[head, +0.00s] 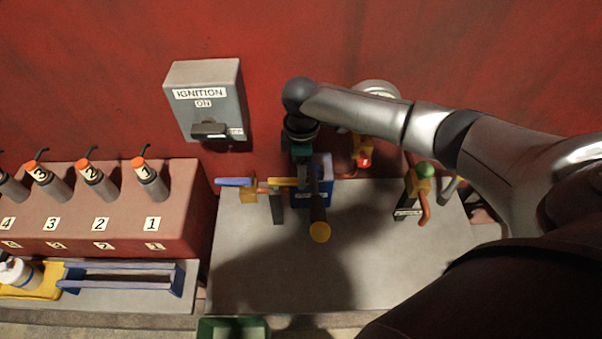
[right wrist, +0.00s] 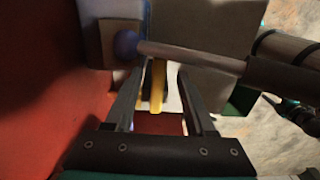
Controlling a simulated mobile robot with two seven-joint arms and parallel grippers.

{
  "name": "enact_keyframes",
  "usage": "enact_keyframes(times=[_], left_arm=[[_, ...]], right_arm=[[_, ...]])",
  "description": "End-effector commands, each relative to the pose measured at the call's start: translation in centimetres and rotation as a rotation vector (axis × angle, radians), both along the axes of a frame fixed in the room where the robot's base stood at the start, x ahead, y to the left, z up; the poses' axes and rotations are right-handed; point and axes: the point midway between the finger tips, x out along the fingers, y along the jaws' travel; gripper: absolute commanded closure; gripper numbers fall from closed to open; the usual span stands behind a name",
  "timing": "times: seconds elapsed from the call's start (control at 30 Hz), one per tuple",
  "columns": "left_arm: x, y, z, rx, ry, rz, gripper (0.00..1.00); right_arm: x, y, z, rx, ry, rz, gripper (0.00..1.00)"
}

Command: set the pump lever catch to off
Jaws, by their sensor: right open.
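The pump lever (head: 318,208) is a dark handle with a yellow end, standing out from a blue housing (head: 326,180) on the grey bench. In the right wrist view its rod (right wrist: 195,57) crosses just beyond my fingers. A short yellow bar (head: 283,184), which looks like the catch, sits left of the lever. A yellow bar (right wrist: 157,85) also shows between my fingertips in the right wrist view. My right gripper (right wrist: 161,77) is open around that bar, with gaps on both sides. In the head view the gripper (head: 302,163) partly hides the housing. No off mark is readable. My left gripper is not in view.
A blue-handled valve (head: 235,182) stands close on the left. A green-knobbed fitting (head: 425,172) and a red-marked part (head: 363,160) stand on the right. The ignition box (head: 206,101) is on the red wall. The front of the grey bench (head: 390,270) is clear.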

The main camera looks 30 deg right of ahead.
Motion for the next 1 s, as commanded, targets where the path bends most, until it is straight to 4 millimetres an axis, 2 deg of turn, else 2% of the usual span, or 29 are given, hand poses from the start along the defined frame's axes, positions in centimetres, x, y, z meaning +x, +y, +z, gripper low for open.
enact_keyframes(times=[0.2,0.5,1.0], left_arm=[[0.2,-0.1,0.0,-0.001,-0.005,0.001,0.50],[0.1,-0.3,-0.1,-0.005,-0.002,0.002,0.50],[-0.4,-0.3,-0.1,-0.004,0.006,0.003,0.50]], right_arm=[[0.0,0.0,-1.7,0.000,0.000,0.001,0.45],[0.0,0.0,-1.8,0.001,0.000,0.001,0.46],[0.0,0.0,-1.8,0.001,0.000,0.001,1.00]])
